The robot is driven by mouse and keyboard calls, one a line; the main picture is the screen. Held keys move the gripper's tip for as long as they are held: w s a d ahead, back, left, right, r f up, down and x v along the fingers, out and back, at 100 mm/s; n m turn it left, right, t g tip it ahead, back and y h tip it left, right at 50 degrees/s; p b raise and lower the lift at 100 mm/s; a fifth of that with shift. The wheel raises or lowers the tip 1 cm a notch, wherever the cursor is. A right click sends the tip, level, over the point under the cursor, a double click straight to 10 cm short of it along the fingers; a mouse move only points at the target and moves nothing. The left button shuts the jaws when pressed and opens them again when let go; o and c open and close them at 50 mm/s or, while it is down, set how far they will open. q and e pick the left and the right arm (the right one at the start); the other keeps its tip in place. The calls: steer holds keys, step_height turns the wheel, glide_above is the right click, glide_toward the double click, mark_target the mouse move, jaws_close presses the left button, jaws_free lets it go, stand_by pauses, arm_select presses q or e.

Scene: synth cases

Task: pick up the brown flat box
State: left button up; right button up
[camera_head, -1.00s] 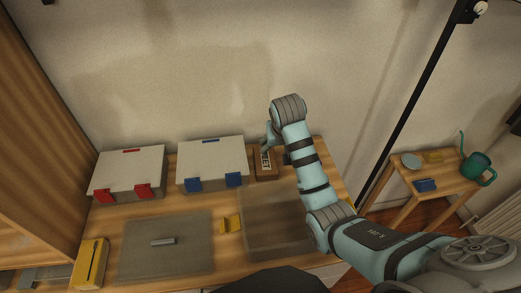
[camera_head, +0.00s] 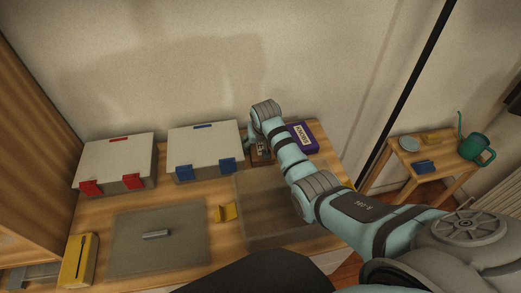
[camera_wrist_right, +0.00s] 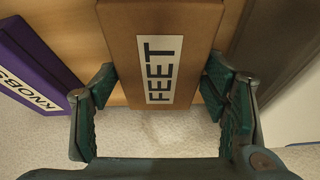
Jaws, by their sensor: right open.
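The brown flat box (camera_wrist_right: 192,35) carries a white label reading FEET. In the right wrist view it reaches between the open green fingers of my right gripper (camera_wrist_right: 160,85), one finger on each side; I cannot tell whether they touch it. In the head view the brown flat box (camera_head: 261,158) stands right of the blue-latched case, partly hidden by my right gripper (camera_head: 257,146) and arm. My left gripper is not in view.
A purple box (camera_head: 302,137) labelled KNOBS stands just right of the brown box; it also shows in the wrist view (camera_wrist_right: 30,65). A blue-latched case (camera_head: 205,148) is close on the left, a red-latched case (camera_head: 115,161) farther left. A grey mat (camera_head: 125,258) lies in front.

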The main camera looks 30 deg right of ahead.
steer(key=shift+s+r, duration=0.1)
steer(key=shift+r, duration=0.1)
steer(key=shift+c, duration=1.2)
steer(key=c, duration=0.7)
steer(key=shift+o, duration=0.2)
